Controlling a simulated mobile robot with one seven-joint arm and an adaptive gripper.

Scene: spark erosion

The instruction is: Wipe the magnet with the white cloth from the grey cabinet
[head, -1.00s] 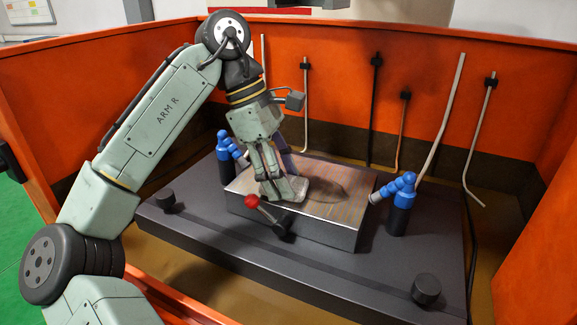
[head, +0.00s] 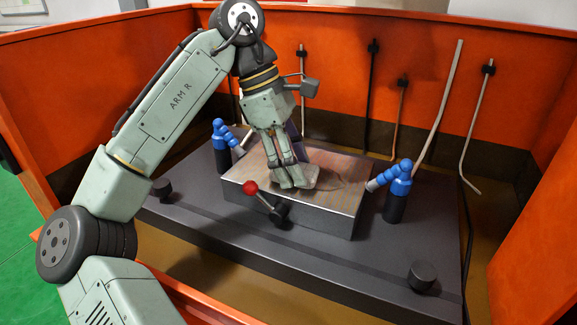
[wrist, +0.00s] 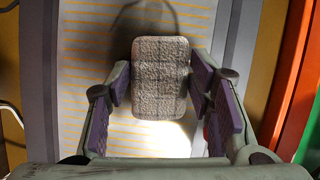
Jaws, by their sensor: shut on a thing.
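The magnet (head: 345,172) is a block with a shiny top crossed by thin yellow lines, sitting on a dark table. Its striped top also fills much of the wrist view (wrist: 80,80). My gripper (head: 288,182) points down over the middle of the magnet. It is shut on the cloth (head: 318,179), a pale grey, folded, rough-textured pad. In the wrist view the cloth (wrist: 160,75) sits between the two purple-padded fingers (wrist: 160,95). The cloth appears to rest on the magnet's top; exact contact is hard to tell. The grey cabinet is not recognisable in these frames.
Blue jointed nozzles stand left (head: 222,145) and right (head: 398,190) of the magnet. A red-knobbed lever (head: 250,188) sticks out at its front. Orange walls (head: 340,70) surround the tank, with several thin rods at the back.

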